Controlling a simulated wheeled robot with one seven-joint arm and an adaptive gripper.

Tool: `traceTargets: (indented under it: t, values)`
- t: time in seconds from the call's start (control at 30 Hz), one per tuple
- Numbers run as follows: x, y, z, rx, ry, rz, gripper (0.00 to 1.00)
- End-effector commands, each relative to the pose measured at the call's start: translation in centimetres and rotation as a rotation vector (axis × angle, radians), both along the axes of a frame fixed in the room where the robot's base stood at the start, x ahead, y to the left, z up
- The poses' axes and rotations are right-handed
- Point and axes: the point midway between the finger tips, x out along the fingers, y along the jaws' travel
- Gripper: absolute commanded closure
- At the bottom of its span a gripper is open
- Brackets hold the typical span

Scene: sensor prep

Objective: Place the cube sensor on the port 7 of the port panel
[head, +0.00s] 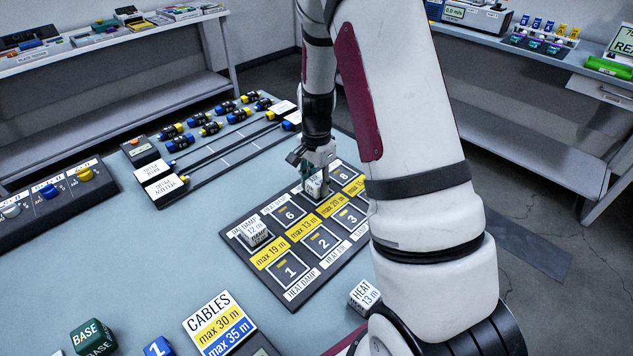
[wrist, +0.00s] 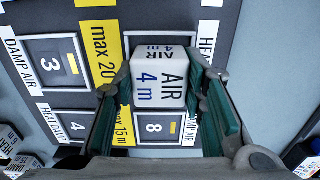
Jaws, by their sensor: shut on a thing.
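The cube sensor (wrist: 158,80) is white, marked AIR 4 m, and held between the two fingers of my gripper (wrist: 160,76) in the wrist view. In the head view my gripper (head: 318,170) holds the cube (head: 314,186) at the port panel (head: 260,269), between port 6 (head: 289,214) and port 8 (head: 341,178). The cube covers most of the place there, and no 7 can be read. I cannot tell whether the cube touches the panel. Port 8 (wrist: 154,128) shows just below the cube in the wrist view.
A white DAMP 12 m cube (head: 254,233) sits on the panel's left end. Ports 1, 2 and 3 look empty. A HEAT 13 m cube (head: 365,297) stands off the panel's near side. A rack of blue and yellow connectors (head: 210,130) lies behind the panel.

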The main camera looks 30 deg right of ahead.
Motion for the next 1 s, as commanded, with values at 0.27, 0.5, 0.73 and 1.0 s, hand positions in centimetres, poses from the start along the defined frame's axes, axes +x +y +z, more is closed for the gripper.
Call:
traceTargets:
  t: [0.27,0.5,0.73,1.0]
  values:
    - [0.0,0.0,-0.3,0.0,0.0,0.0,0.42]
    - [0.0,0.0,-0.2,0.0,0.0,0.0,0.42]
    - [0.1,0.0,1.5,-0.001,-0.003,0.0,0.42]
    - [0.1,0.0,7.0,-0.001,-0.004,0.001,0.42]
